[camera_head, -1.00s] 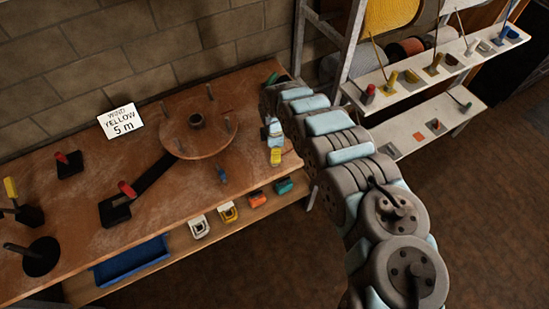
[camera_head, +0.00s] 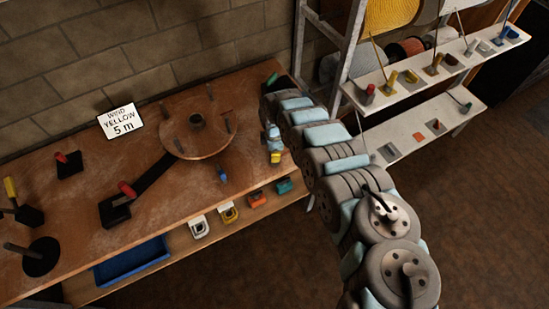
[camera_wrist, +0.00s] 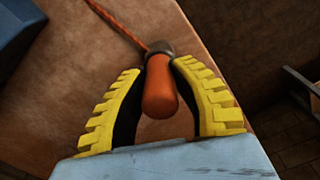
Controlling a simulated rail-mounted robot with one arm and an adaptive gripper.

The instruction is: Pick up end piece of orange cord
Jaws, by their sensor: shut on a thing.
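The end piece (camera_wrist: 160,92) of the orange cord is a rounded orange plug with a dark grey collar. The wrist view shows it between the yellow ribbed fingers of my gripper (camera_wrist: 158,88), which is shut on it. The orange cord (camera_wrist: 121,23) runs from the collar to the upper left, over the brown bench top. In the head view, my gripper (camera_head: 275,157) is low over the bench's right end, and the end piece cannot be made out there.
The bench holds a round wooden disc (camera_head: 190,143) with pegs and a sign (camera_head: 122,120) reading "WIND YELLOW 5 m". White shelves (camera_head: 420,132) stand at right. A blue-grey body (camera_wrist: 15,30) fills the wrist view's upper left.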

